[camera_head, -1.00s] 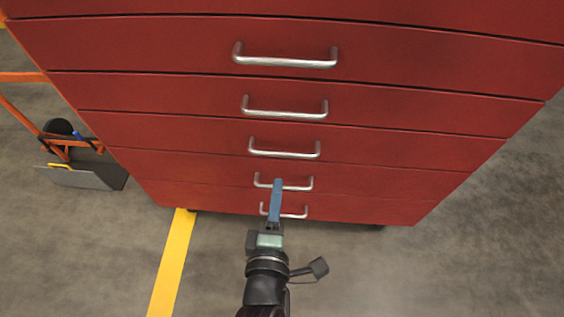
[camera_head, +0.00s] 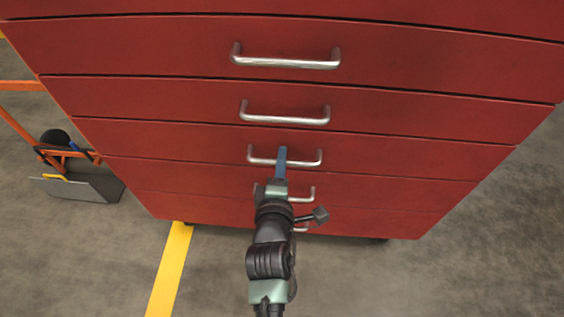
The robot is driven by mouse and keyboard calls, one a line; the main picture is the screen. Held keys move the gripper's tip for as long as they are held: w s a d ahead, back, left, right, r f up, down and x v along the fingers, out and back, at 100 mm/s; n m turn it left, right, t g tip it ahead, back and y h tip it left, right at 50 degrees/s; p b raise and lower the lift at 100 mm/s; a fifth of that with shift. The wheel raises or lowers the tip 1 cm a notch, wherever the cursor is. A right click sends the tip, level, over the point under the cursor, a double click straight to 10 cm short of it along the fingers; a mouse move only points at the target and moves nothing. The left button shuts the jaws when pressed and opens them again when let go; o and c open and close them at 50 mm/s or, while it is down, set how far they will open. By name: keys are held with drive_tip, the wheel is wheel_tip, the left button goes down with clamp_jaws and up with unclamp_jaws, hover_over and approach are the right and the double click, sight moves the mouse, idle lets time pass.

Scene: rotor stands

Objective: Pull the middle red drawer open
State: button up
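The red cabinet has a column of drawers, each with a silver bar handle, and all the drawers in view look shut. The middle red drawer (camera_head: 190,143) of the visible handled ones has its handle (camera_head: 262,161) near the picture's centre. My gripper (camera_head: 282,160) reaches up from below, and its blue finger overlaps the right half of that handle. Whether it touches the handle or is only in front of it is unclear. The fingers show edge-on, so their opening is hidden. My arm covers part of the two lower handles.
Two drawers with handles (camera_head: 285,62) sit above. An orange hand truck (camera_head: 75,185) with a grey plate stands on the floor at left. A yellow floor stripe (camera_head: 170,270) runs beside my arm. The concrete floor at right is clear.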

drive_tip(key=shift+w, duration=0.25)
clamp_jaws()
idle(1.4)
